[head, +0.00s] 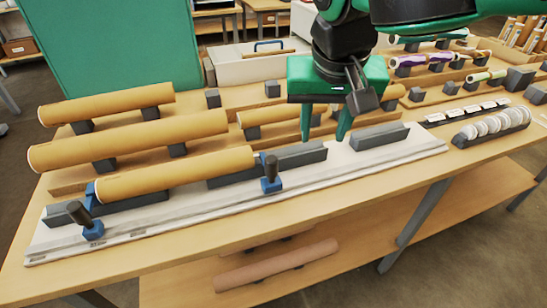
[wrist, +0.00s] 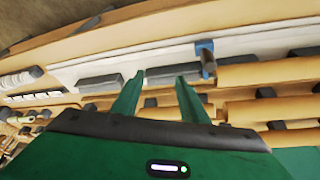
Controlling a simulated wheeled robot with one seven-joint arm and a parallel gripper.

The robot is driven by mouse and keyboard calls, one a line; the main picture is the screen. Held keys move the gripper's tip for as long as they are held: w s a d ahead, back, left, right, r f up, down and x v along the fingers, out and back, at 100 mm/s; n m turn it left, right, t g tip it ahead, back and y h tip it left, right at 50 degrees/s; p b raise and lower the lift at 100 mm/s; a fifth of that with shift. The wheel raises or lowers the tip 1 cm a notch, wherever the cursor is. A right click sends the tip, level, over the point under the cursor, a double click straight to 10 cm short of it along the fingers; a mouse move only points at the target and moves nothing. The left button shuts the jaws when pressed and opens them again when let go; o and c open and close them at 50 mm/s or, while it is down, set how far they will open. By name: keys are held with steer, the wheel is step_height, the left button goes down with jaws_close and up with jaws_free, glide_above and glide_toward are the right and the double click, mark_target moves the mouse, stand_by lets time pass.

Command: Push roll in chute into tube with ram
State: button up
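A brown cardboard tube (head: 175,176) lies along the white base rail (head: 180,215), held by blue clamps with black handles (head: 270,175). A dark grey chute block (head: 300,155) stands on the rail by the tube's right end. A second grey block (head: 380,135) stands further right, past a gap. My gripper (head: 325,138) is above and behind the rail near this gap. Its green fingers are apart, with nothing seen between them; they also show in the wrist view (wrist: 157,85). I cannot make out a roll in the chute or a ram.
More brown tubes (head: 130,139) rest on grey supports behind the rail. Rolls with purple and white wrap (head: 408,61) lie at the back right. A dark rack of white discs (head: 492,126) stands at the right. A reddish tube (head: 275,266) lies on the lower shelf.

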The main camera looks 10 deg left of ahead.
steer(key=n+y, duration=0.1)
glide_toward(272, 159)
steer(key=x, duration=1)
steer(key=shift+f, duration=0.3)
steer(key=shift+c, duration=0.6)
jaws_close()
